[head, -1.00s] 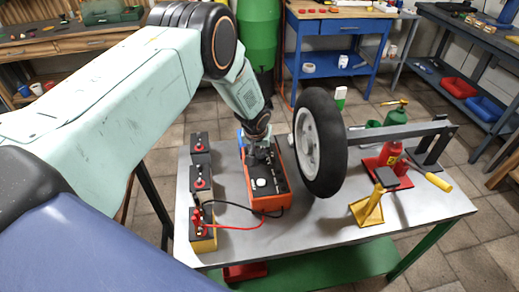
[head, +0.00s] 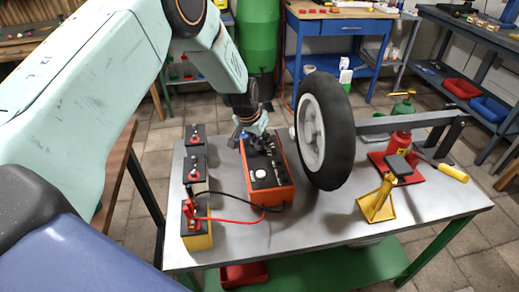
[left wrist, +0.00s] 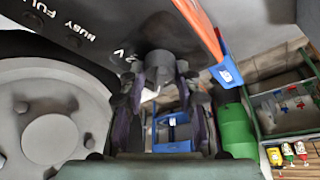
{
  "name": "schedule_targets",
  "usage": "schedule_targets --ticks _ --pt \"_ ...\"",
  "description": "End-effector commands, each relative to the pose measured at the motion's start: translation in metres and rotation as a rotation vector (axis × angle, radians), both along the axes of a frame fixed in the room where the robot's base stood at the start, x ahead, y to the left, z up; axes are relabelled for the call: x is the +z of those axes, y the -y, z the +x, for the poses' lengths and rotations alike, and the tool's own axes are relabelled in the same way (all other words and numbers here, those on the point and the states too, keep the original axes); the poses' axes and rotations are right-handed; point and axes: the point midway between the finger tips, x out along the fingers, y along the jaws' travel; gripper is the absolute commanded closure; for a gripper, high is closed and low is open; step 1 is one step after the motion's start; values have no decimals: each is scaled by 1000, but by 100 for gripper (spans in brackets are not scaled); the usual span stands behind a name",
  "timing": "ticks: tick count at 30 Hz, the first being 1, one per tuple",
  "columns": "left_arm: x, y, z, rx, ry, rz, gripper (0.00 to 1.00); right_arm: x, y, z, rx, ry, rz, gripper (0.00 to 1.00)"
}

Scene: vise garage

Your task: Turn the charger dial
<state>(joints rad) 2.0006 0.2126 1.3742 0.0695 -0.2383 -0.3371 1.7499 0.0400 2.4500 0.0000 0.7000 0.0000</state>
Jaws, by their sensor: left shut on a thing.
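The orange charger (head: 280,190) with a black top panel stands on the metal table, left of the wheel. My left gripper (head: 254,136) reaches down to the far end of its panel. In the left wrist view the panel (left wrist: 95,30), with white lettering, fills the top left. A grey dial (left wrist: 158,62) sticks out from it, and the fingers (left wrist: 160,88) are shut around it. In the head view the gripper hides the dial. My right gripper is not in view.
Batteries (head: 194,165) stand left of the charger; red and black cables run between. The wheel (head: 328,130) stands close on the right. A yellow stand (head: 377,200) and red jack (head: 399,143) are farther right. The table's front middle (head: 310,225) is clear.

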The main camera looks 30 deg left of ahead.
Motion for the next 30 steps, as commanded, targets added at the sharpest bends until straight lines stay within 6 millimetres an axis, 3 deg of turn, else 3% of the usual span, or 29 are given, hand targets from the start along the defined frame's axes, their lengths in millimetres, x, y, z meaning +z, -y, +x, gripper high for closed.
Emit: schedule_targets --ticks 1,12,30 --pt "-6 -1 0 -22 0 -3 99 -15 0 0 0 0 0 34" --pt "-5 -2 0 -227 0 -1 99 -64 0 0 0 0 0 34" --pt "-3 -4 1 -598 -3 -1 99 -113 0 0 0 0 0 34"
